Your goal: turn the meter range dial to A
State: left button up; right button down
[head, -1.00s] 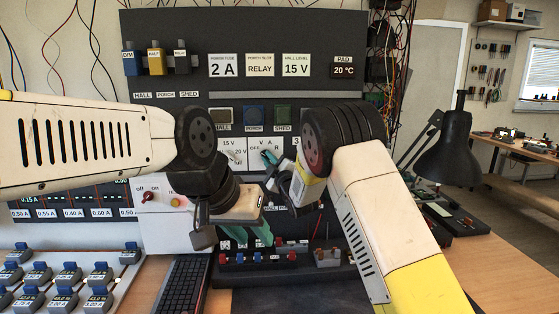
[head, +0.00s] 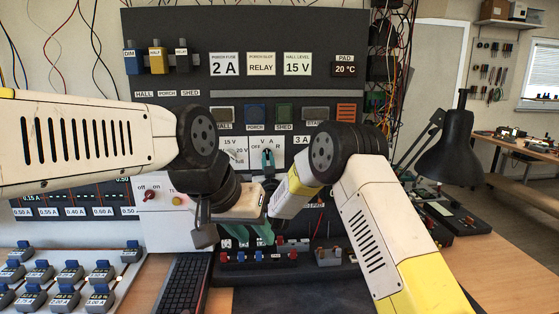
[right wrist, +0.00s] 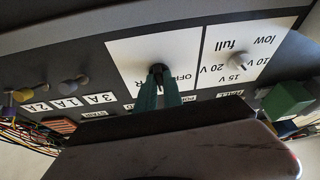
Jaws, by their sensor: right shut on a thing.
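The meter range dial (right wrist: 157,69) is a small dark knob on a white panel (right wrist: 125,52) lettered OFF and R in the right wrist view. In the head view the same panel reads OFF, V, A and R. My right gripper (right wrist: 158,88) has its green fingers shut on the dial; in the head view its fingertips (head: 268,159) cover most of the dial. The dial's exact pointer position is hidden. My left gripper (head: 253,235) hangs lower, pointing down, its green fingers apart with nothing seen between them.
A second knob (right wrist: 237,60) marked 10 V, 15 V and 20 V sits beside the meter panel. A row of terminals (head: 258,257) lies below my left gripper. A black lamp (head: 447,150) stands at the right. A keyboard (head: 182,284) lies in front.

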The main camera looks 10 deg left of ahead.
jog(key=m+h, duration=0.1)
jog(key=m, duration=0.2)
jog(key=m+h, duration=0.2)
jog(key=m, duration=0.2)
jog(key=shift+a+f+t+h, duration=0.1)
jog(key=shift+a+t+h, duration=0.1)
jog(key=shift+t+h, duration=0.1)
jog(key=shift+m, duration=0.3)
jog(key=c, duration=1.5)
grip_release()
jog(key=shift+s, duration=0.1)
jog(key=v, duration=0.7)
jog(key=shift+s+f, duration=0.1)
jog(key=shift+s, duration=0.25)
